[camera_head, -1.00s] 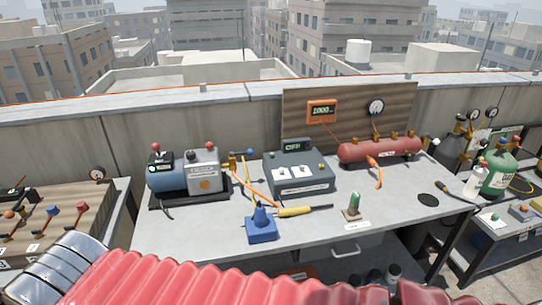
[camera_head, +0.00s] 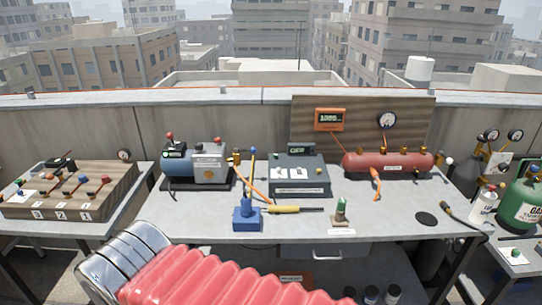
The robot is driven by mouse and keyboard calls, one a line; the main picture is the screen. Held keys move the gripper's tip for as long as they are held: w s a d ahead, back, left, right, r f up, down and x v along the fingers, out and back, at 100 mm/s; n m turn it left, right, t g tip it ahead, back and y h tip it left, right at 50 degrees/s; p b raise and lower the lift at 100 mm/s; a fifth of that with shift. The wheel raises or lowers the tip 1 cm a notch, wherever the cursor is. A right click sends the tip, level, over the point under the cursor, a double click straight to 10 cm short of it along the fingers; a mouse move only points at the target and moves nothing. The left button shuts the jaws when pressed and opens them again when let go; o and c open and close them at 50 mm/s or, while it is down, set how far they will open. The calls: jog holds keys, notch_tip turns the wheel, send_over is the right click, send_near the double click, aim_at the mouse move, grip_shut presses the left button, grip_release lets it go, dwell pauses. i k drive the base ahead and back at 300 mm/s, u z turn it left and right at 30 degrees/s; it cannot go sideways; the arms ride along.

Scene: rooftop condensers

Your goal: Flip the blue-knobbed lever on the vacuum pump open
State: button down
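The vacuum pump (camera_head: 183,167) is a blue cylinder with a grey box, standing on a dark base at the left of the grey workbench (camera_head: 370,199). A brass fitting (camera_head: 234,158) is at its right side. The blue-knobbed lever (camera_head: 252,150) is just right of this fitting, with its blue knob at the top. The lever's exact angle is too small to tell. A red knob (camera_head: 169,136) stands on top of the pump at the left. My gripper is not in view; only red ribbed and silvery parts of mine show at the bottom.
A grey box with a display (camera_head: 299,178) and a red tank (camera_head: 387,163) stand right of the pump. A blue block (camera_head: 246,217), a yellow-handled tool (camera_head: 287,209) and a green-topped item (camera_head: 340,212) lie nearer the front. A panel with several levers (camera_head: 100,200) stands at left.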

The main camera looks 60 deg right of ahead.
aim_at(253, 150)
jog(key=k, duration=0.8)
jog(key=z, duration=1.5)
jog(key=i, duration=1)
jog(key=z, duration=0.15)
